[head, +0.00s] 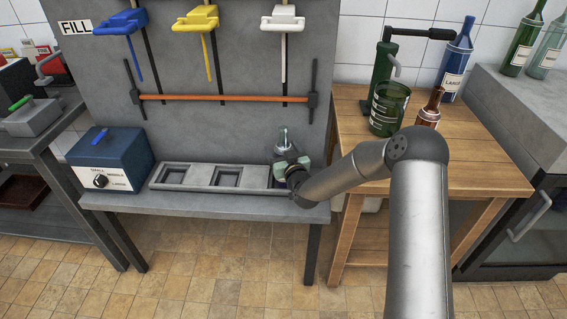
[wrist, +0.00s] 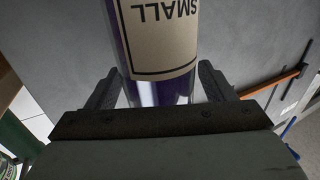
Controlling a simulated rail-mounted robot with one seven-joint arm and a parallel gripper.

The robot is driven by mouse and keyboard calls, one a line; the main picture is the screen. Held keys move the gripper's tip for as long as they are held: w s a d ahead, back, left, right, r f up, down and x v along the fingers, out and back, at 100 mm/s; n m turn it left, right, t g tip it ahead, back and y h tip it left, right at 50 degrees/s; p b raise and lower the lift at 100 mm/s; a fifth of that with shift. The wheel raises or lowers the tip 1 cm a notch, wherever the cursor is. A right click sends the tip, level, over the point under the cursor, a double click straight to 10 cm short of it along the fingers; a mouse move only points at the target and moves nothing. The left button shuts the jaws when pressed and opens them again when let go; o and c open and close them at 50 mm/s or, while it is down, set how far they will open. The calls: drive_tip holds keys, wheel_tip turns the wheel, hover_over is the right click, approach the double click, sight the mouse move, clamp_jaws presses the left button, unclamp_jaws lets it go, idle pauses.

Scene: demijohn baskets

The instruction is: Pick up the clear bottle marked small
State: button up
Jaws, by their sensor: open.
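The clear bottle marked small (head: 283,138) stands at the right end of the grey tray (head: 205,188), its neck showing above my gripper. In the wrist view the bottle (wrist: 160,40) shows a beige label reading SMALL, upside down, with purple contents. My gripper (head: 290,168) is at the bottle, hiding its lower part in the head view. In the wrist view the open fingers (wrist: 158,88) stand on either side of the bottle, with a visible gap at the right finger. Whether the left finger touches the glass I cannot tell.
A blue box with a dial (head: 108,163) stands left of the tray. An orange bar (head: 222,98) runs across the panel behind. A wooden table (head: 450,160) at right holds a blue bottle (head: 455,62), a green container (head: 388,108) and a brown bottle (head: 430,108).

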drive_tip(key=shift+w+a, duration=0.15)
drive_tip(key=shift+w, duration=0.15)
drive_tip(key=shift+r, duration=0.1)
drive_tip(key=c, duration=1.6)
drive_tip(key=shift+r, duration=1.25)
drive_tip(key=s+d+r, duration=0.1)
drive_tip(key=r, duration=0.1)
drive_tip(key=s+r+p, duration=0.1)
drive_tip(key=r, duration=0.1)
drive_tip(key=s+d+r, duration=0.1)
drive_tip(key=s+r, duration=0.1)
drive_tip(key=shift+d+r, duration=0.15)
drive_tip(key=shift+d, duration=0.15)
approach(287, 131)
drive_tip(key=shift+w+d+r+p, duration=0.1)
drive_tip(key=shift+d+r+p, duration=0.25)
drive_tip(key=shift+r, duration=0.65)
drive_tip(key=shift+w+d+r+p, duration=0.1)
drive_tip(key=shift+d+r, duration=0.35)
drive_tip(key=shift+r, duration=0.55)
drive_tip(key=shift+s, duration=0.15)
